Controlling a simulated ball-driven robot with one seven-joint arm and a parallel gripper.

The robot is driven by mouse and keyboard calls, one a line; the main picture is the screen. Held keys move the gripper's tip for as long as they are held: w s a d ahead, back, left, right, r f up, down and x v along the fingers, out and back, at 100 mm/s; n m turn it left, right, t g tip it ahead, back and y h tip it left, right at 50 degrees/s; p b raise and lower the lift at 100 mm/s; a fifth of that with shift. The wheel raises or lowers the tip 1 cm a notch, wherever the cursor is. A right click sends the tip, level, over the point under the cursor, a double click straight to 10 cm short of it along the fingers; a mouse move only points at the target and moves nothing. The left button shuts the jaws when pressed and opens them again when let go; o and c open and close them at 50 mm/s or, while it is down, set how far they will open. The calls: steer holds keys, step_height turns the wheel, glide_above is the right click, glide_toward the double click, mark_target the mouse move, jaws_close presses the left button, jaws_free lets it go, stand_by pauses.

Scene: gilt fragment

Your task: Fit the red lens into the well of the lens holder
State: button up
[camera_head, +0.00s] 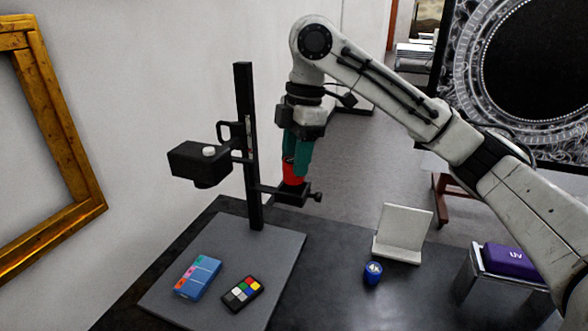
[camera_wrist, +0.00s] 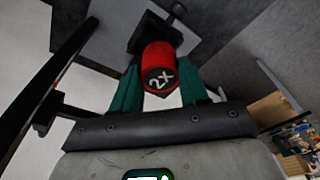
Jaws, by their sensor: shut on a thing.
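The red lens (camera_head: 292,174) is a short red cylinder, and its black end face reads "2X" in the wrist view (camera_wrist: 160,78). My gripper (camera_head: 294,162) points down and is shut on it, with a teal finger on either side. The lens holder (camera_head: 290,194) is a black block on an arm of the upright stand, with a knob at its right end. It also shows beyond the lens in the wrist view (camera_wrist: 150,32). The lens's lower end is right at the top of the holder. The well is hidden, so I cannot tell whether the lens is inside it.
The stand's black post (camera_head: 247,150) rises just left of my gripper, with a black camera-like head (camera_head: 200,162). A blue box (camera_head: 198,276) and a colour chart (camera_head: 242,293) lie on the grey base. A white rest (camera_head: 402,232) and a blue pot (camera_head: 372,273) stand right.

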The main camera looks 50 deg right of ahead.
steer(key=shift+w+d+f+p, duration=0.15)
steer(key=shift+f+p, duration=0.1)
steer(key=shift+f, duration=0.75)
steer(key=shift+w+a+f+p, duration=0.1)
steer(key=shift+w+f+p, duration=0.1)
steer(key=shift+f, duration=0.75)
steer(key=shift+f, duration=0.1)
steer(key=o, duration=1.1)
steer(key=shift+c, duration=0.2)
steer(key=shift+d, duration=0.1)
step_height(320, 180, up, 12)
steer(key=d+b, duration=0.1)
steer(key=shift+s+d, duration=0.3)
steer(key=shift+s, duration=0.1)
